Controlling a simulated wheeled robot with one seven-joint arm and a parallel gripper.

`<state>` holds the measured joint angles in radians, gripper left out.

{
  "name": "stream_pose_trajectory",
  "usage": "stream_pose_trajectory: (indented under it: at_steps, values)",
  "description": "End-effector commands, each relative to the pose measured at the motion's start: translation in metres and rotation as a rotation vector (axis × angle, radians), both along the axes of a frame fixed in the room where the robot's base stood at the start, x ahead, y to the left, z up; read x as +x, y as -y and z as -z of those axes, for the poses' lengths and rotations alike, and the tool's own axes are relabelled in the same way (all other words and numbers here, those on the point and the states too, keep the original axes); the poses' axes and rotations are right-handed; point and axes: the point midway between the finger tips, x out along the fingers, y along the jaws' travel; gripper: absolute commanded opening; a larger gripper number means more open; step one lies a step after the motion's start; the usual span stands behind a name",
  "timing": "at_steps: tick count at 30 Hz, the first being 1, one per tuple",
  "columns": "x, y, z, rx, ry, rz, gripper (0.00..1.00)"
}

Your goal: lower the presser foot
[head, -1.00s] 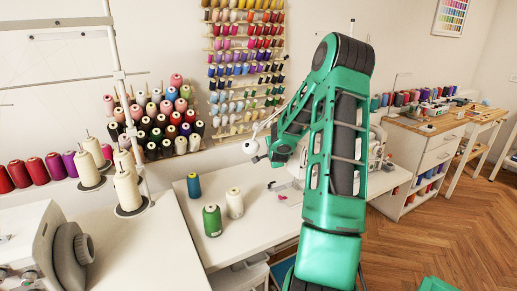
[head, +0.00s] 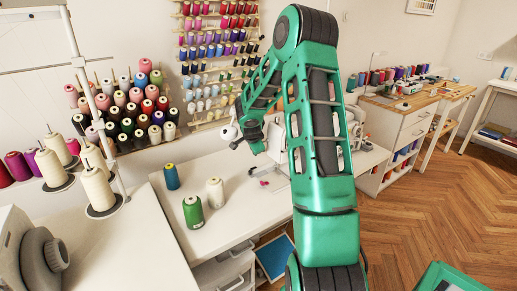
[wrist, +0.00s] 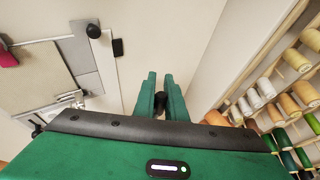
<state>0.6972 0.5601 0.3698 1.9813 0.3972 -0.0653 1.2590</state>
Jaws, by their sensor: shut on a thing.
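The white sewing machine (head: 356,128) stands on the white table, mostly hidden behind my green arm in the head view. In the wrist view, its grey metal plate (wrist: 88,62) lies at the left, with small metal parts (wrist: 72,97) that may be the presser foot area; whether the foot is up or down cannot be told. My gripper (wrist: 159,85) shows in the wrist view with its two green fingers close together. A small dark piece (wrist: 160,104) sits between them and is gripped; it may be the presser foot lever, but it is too small to tell.
A green spool (head: 193,212), a white spool (head: 215,193) and a blue spool (head: 172,177) stand on the white table (head: 225,220) left of my arm. Racks of coloured thread (head: 215,50) cover the wall. Wooden floor (head: 425,225) is open at the right.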

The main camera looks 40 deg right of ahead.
Motion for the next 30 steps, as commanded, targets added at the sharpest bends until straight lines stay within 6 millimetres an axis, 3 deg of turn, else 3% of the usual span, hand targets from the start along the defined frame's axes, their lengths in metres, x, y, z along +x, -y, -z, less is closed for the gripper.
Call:
stream_pose_trajectory:
  at_steps: [13,14,16,30]
  values:
    - [0.002,-0.008,0.003,0.006,-0.011,-0.01,0.0]
    - [0.002,-0.008,0.003,0.006,-0.011,-0.01,0.16]
    - [0.002,-0.008,0.003,0.005,-0.011,-0.01,0.3]
    - [-0.003,-0.012,-0.009,0.001,-0.008,-0.009,0.3]
